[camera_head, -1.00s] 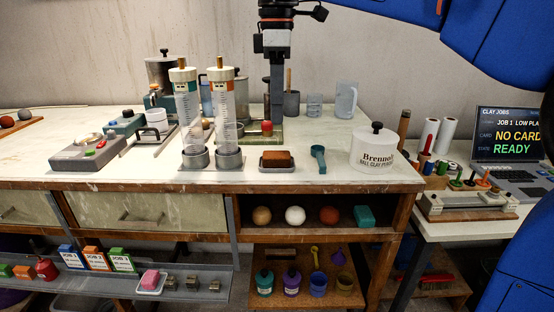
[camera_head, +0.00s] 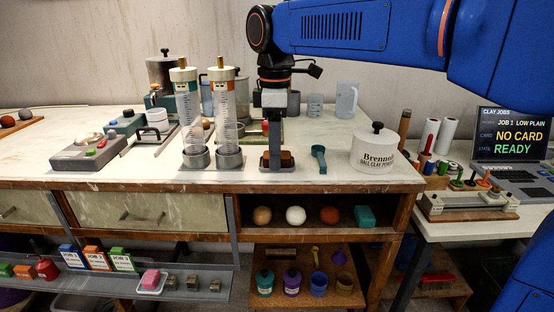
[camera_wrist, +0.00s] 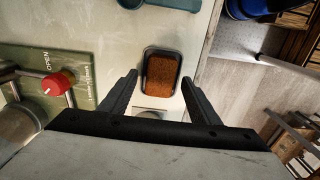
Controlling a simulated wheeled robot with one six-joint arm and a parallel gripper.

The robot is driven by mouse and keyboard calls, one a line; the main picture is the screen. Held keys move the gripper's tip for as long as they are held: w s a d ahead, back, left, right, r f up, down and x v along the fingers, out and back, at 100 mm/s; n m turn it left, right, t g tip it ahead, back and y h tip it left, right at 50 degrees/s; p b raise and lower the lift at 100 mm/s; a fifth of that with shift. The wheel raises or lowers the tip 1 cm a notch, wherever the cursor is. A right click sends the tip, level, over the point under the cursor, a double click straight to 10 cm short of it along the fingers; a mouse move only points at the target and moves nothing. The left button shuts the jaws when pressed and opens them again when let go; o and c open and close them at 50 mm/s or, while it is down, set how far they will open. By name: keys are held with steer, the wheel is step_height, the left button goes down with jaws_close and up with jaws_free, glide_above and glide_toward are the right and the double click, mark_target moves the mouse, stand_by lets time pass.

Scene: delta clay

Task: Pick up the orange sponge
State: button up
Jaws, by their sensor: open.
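The orange sponge (camera_wrist: 161,71) lies in a small dark tray (camera_wrist: 149,54) on the white bench top. In the wrist view it shows just beyond and between the fingertips of my gripper (camera_wrist: 160,84), which are open and apart with nothing held. In the head view my gripper (camera_head: 277,160) is down at the tray, in front of the sponge (camera_head: 287,158) and hiding part of it. The head view does not show clearly how high the fingertips are above the sponge.
Two clear cylinders (camera_head: 189,112) stand close to the left of my gripper. A teal scoop (camera_head: 319,158) lies to the right, then a white lidded jar (camera_head: 373,150). A red knob (camera_wrist: 58,83) shows left in the wrist view. The bench's front edge is near.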

steer(key=c, duration=1.1)
step_height(320, 180, up, 10)
steer(key=o, duration=0.4)
steer(key=c, duration=0.3)
steer(key=shift+f, duration=0.1)
steer(key=shift+c, duration=0.2)
